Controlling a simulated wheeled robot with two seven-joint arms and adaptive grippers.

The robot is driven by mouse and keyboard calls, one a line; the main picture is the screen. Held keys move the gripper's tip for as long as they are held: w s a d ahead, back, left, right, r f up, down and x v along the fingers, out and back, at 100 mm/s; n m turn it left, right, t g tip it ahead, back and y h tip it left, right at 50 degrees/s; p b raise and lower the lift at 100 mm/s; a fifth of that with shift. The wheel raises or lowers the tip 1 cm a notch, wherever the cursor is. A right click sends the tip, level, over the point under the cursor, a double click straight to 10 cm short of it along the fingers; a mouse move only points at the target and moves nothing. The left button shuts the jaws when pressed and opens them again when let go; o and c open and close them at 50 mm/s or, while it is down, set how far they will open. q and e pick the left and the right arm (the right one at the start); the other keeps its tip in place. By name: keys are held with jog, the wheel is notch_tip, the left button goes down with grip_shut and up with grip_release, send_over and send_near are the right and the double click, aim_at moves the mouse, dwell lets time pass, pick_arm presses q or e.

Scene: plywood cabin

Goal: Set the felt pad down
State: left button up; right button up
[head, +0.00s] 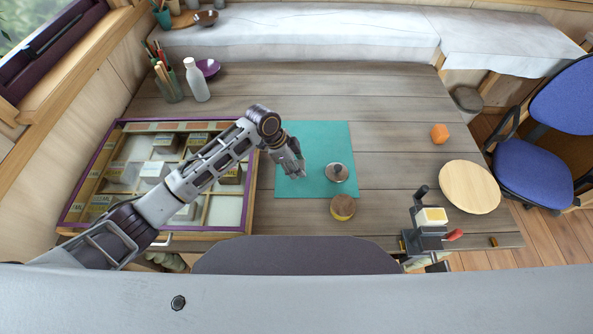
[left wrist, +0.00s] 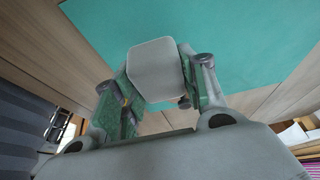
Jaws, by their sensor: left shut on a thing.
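My left gripper (head: 297,174) reaches in from the left over the left part of the teal mat (head: 315,138). In the left wrist view, a pale grey block with rounded corners, which I take for the felt pad (left wrist: 157,68), sits between the two fingers of the left gripper (left wrist: 163,92). The fingers are shut on it, and the teal mat (left wrist: 240,35) shows behind it. In the head view the pad cannot be made out at the fingertips. I cannot tell how far it is above the table. My right gripper is in neither view.
A round lidded tin (head: 338,172) stands on the mat, and a round wooden-topped thing (head: 343,207) sits just below it. A compartment tray (head: 247,211) lies left. The table's back middle is clear.

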pick_arm(q)
jog(key=shift+f, duration=0.2)
jog(key=shift+f, duration=1.8)
jog(key=shift+f, duration=0.1)
jog(key=o, duration=0.9)
jog(key=shift+v, duration=6.15)
jog(key=shift+d, duration=0.1)
